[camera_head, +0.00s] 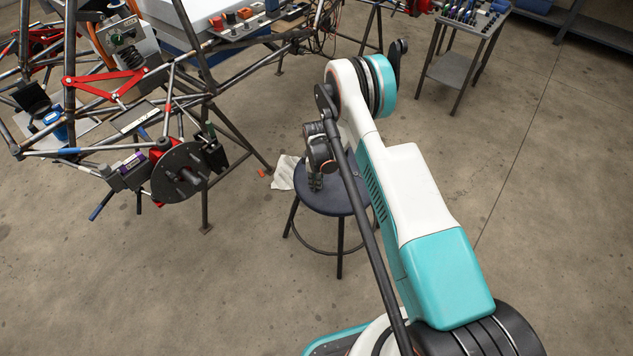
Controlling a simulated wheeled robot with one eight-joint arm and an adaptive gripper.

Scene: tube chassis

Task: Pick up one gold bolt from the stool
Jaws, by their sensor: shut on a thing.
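The stool (335,201) has a dark round seat on black legs and stands near the middle of the view. My gripper (316,186) points down at the left part of the seat, at or just above its surface. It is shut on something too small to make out. I cannot pick out any gold bolt on the seat from this view. My arm hides the right part of the seat.
A tube chassis (205,92) with a wheel hub (181,174) stands at the left. A white cloth (284,172) lies beside the stool's left edge. A tool cart (452,68) stands at the back right. The floor (540,190) at the right is clear.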

